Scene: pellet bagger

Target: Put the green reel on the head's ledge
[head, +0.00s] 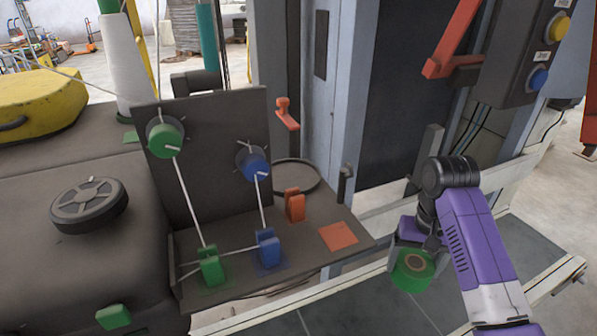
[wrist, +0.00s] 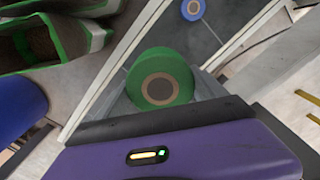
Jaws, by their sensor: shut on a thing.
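The green reel (head: 412,274) is held in my gripper (head: 413,254), out in the air right of the dark ledge (head: 300,250). It has a tan core ring with a dark centre. In the wrist view the green reel (wrist: 160,65) sits between the fingers, its round face toward the camera. The ledge juts from the foot of an upright dark panel (head: 205,125). On it stand a green clip (head: 210,266), a blue clip (head: 267,247) and an orange clip (head: 295,205). An orange square (head: 338,236) marks its right part.
A green knob (head: 166,139) and a blue knob (head: 253,163) on the panel have white strands running down. An orange lever (head: 287,113) sticks out beside the panel. A grey frame post (head: 350,100) and a control box (head: 520,50) stand behind. A black handwheel (head: 89,205) is at left.

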